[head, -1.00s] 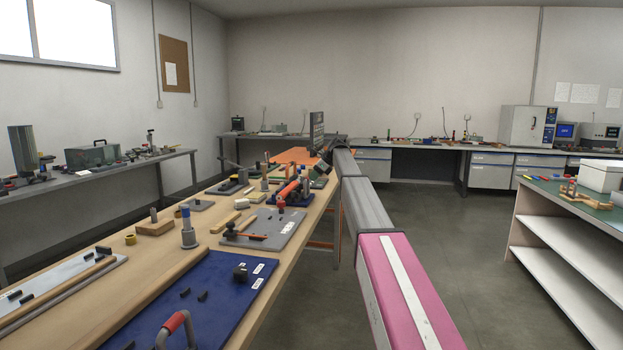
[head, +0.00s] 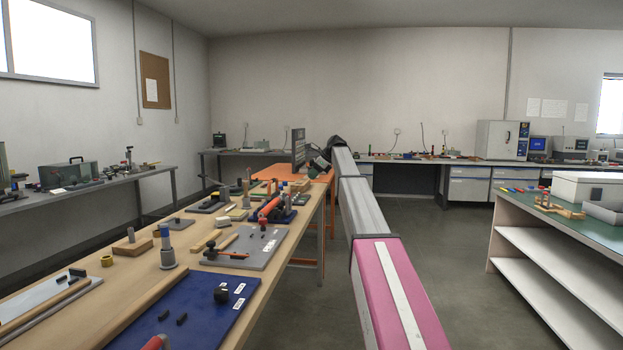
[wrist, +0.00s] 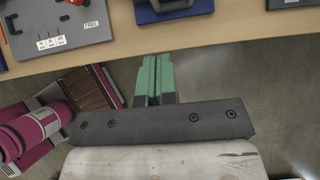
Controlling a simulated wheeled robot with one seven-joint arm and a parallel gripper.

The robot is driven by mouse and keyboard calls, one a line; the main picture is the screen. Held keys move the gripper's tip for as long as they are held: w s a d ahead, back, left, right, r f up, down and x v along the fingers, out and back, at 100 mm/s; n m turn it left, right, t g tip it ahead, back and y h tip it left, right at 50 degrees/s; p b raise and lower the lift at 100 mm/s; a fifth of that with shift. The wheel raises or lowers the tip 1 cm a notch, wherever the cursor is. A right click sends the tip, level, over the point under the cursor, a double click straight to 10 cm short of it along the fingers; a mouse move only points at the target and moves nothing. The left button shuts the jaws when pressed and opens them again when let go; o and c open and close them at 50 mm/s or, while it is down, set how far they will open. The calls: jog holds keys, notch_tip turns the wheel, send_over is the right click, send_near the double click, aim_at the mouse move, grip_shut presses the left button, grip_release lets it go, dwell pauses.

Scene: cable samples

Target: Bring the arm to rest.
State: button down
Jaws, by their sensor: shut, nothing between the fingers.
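My arm (head: 368,215), with pink and grey links, stretches away along the right side of the wooden workbench (head: 130,282). Its far end bends near the orange table at the back. My gripper (wrist: 154,62) shows in the wrist view as two green fingers lying side by side, shut with nothing between them. The fingers are over the floor, and their tips point to the bench edge. In the head view the gripper is too small and too hidden to make out clearly.
A blue board (head: 190,308) and a grey board (head: 247,248) with fixtures lie on the bench. An orange table (head: 290,172) stands behind it. A shelf unit with a green top (head: 560,215) stands at right. Floor (head: 450,250) between is clear.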

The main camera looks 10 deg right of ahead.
jog(key=s+a+f+n+h, duration=0.1)
jog(key=s+f+n, duration=0.2)
jog(key=s+f, duration=0.7)
jog(key=s+f+n+g+h, duration=0.1)
jog(key=s+f+n, duration=0.45)
jog(key=f, duration=0.75)
jog(key=s+a+f+n+h, duration=0.1)
jog(key=s+f+h, duration=0.1)
jog(key=s+f, duration=0.85)
jog(key=s+f+n+h, duration=0.1)
jog(key=s+f+n, duration=0.3)
jog(key=s, duration=0.5)
jog(key=s+d+f+n+g+h, duration=0.1)
jog(key=s+f+n, duration=0.3)
jog(key=s+f, duration=0.3)
jog(key=s+f+n+h, duration=0.1)
jog(key=s+f+n, duration=0.3)
jog(key=s, duration=0.9)
jog(key=shift+d+f, duration=0.25)
jog(key=shift+f, duration=0.55)
jog(key=shift+s, duration=0.1)
